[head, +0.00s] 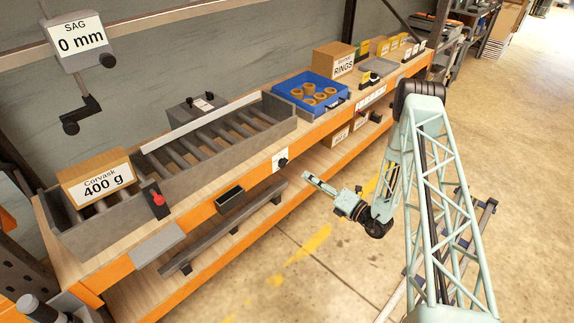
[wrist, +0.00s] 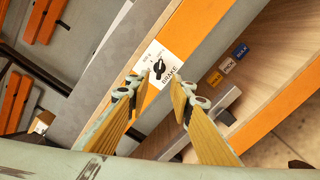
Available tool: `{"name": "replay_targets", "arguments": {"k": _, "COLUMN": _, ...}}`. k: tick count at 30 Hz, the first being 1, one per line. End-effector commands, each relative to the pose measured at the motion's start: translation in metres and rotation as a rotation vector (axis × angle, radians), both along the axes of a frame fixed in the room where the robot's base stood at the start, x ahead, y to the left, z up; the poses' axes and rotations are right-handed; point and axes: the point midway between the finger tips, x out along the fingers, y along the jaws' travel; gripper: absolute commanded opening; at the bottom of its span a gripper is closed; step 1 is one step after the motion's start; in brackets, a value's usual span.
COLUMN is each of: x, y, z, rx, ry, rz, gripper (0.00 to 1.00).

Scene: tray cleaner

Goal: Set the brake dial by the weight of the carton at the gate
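The carton (head: 98,183), labelled "Corvask 400 g", sits at the left end of the roller conveyor (head: 270,128). A dark lever with a red knob (head: 157,200) stands just right of it; I cannot tell if this is the gate. The brake dial (head: 281,161) is a black knob on a white plate on the bench's orange front edge. It also shows in the wrist view (wrist: 158,68), marked "BRAKE"; its scale is too small to read. My gripper (head: 311,180) is open and empty in front of the bench. In the wrist view its fingertips (wrist: 158,86) are on either side of the dial, apparently not touching it.
A "SAG 0 mm" gauge (head: 80,42) with a crank hangs at upper left. A blue tray (head: 296,91) of rings and a "RINGS" box (head: 333,62) stand farther right on the bench. A shelf lies below. The floor (head: 350,280) in front is clear.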

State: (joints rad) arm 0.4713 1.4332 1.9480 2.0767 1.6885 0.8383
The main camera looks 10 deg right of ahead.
Motion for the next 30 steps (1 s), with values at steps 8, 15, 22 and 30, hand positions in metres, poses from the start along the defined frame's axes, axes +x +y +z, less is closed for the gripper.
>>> {"name": "replay_targets", "arguments": {"k": 8, "x": 0.008, "y": 0.006, "z": 0.000, "rx": 0.000, "ry": 0.000, "rz": 0.001, "gripper": 0.21}}
{"name": "replay_targets", "arguments": {"k": 15, "x": 0.026, "y": 0.018, "z": 0.000, "rx": -0.001, "ry": -0.002, "rz": 0.002, "gripper": 0.21}}
{"name": "replay_targets", "arguments": {"k": 22, "x": 0.048, "y": 0.033, "z": 0.000, "rx": -0.001, "ry": -0.002, "rz": 0.003, "gripper": 0.21}}
{"name": "replay_targets", "arguments": {"k": 30, "x": 0.076, "y": 0.051, "z": 0.000, "rx": -0.001, "ry": -0.002, "rz": 0.002, "gripper": 0.21}}
